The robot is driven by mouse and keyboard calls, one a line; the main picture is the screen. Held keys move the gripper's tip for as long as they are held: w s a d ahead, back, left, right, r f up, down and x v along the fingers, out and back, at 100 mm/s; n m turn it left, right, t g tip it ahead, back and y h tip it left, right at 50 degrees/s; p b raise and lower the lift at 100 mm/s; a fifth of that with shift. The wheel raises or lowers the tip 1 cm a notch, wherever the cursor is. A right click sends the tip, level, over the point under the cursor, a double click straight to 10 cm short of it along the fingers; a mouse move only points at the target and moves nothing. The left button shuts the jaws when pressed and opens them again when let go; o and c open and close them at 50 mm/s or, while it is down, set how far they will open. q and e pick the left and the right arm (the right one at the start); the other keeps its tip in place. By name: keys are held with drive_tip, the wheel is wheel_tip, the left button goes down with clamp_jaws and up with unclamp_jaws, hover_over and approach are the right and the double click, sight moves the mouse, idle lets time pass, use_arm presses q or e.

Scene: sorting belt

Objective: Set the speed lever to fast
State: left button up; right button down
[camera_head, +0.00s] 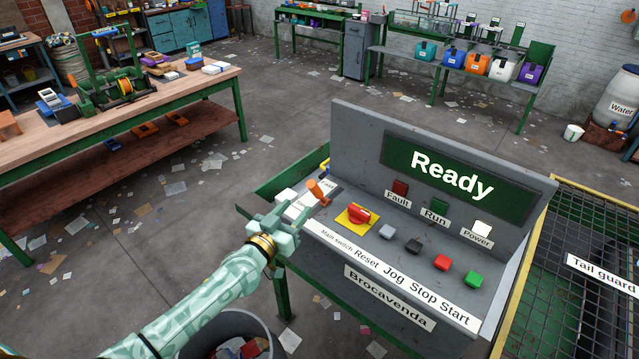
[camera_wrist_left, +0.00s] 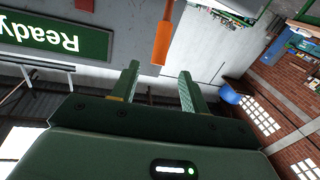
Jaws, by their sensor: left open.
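The speed lever has an orange handle (camera_head: 319,191) at the left end of the grey control console (camera_head: 345,127). A white plate beside it carries a "Fast" label (camera_head: 328,184) at its far end and a partly covered label nearer my gripper. I cannot tell which setting the lever is in. My left gripper (camera_head: 292,213) is open, just left of and nearer than the handle. In the left wrist view the orange handle (camera_wrist_left: 162,43) points toward the gap between the two fingers (camera_wrist_left: 158,72), with nothing gripped. My right gripper is not in view.
The console has a red main switch (camera_head: 359,215), several push buttons and a "Ready" display (camera_head: 452,175). A yellow mesh guard (camera_head: 590,225) stands at the right. A bin (camera_head: 228,325) is below my left arm. A wooden workbench (camera_head: 205,85) is at the left.

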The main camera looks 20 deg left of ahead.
sight(318, 194)
use_arm(q)
drive_tip(key=w+b, duration=0.1)
drive_tip(key=w, duration=0.3)
drive_tip(key=w+d+b, duration=0.1)
drive_tip(key=w, duration=0.3)
drive_tip(key=w+d+b, duration=0.1)
drive_tip(key=w, duration=0.2)
drive_tip(key=shift+w+f+b, duration=0.15)
drive_tip(key=shift+w+b, duration=0.2)
drive_tip(key=shift+w, duration=0.05)
drive_tip(key=shift+c, duration=0.4)
clamp_jaws()
